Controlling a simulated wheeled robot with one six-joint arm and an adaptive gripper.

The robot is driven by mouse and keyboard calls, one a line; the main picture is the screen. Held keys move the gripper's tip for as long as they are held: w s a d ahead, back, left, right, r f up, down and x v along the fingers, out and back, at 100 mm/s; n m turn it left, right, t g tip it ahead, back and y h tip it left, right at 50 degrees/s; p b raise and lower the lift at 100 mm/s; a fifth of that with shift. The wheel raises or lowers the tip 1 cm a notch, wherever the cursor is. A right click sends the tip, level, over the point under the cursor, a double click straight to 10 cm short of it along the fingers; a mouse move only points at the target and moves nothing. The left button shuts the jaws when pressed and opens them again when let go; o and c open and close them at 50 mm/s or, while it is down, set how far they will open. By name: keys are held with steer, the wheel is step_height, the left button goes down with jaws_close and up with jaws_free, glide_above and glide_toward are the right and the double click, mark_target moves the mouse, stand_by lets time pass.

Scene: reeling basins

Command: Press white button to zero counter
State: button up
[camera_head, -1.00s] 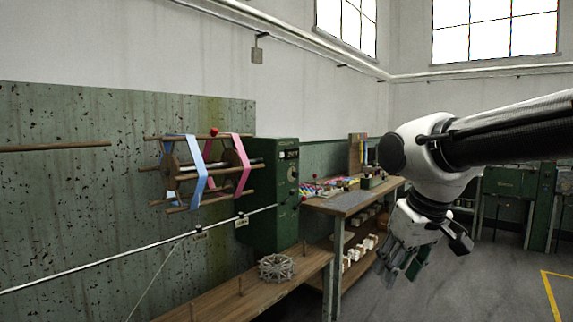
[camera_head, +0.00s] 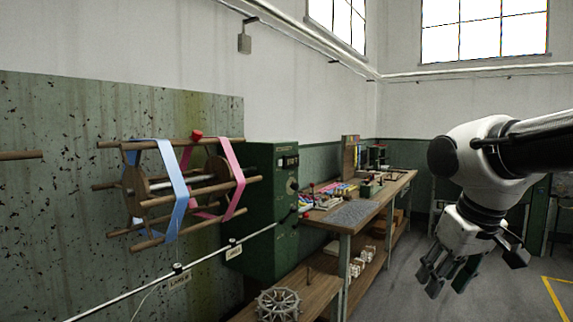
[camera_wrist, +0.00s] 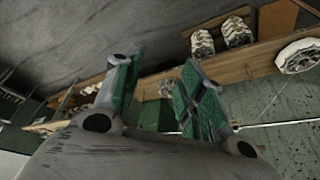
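A green counter box (camera_head: 272,210) is fixed by the wall in the head view. Its narrow right face carries a small dark display (camera_head: 288,161) and a round knob (camera_head: 291,186). I cannot make out a white button at this size. My gripper (camera_head: 445,283) hangs at the right of the head view, pointing down, well apart from the box. In the wrist view my gripper (camera_wrist: 155,88) shows two green-padded fingers spread apart with nothing between them. It is open and empty.
A wooden reel (camera_head: 180,190) with blue and pink bands stands out from the wall at left. A workbench (camera_head: 385,192) with colored items runs behind the box. A low shelf (camera_head: 318,294) holds a spoked wheel (camera_head: 278,304). The floor under my gripper is clear.

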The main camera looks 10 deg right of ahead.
steer(key=shift+c, duration=0.2)
stand_by(0.3)
jaws_close()
stand_by(1.2)
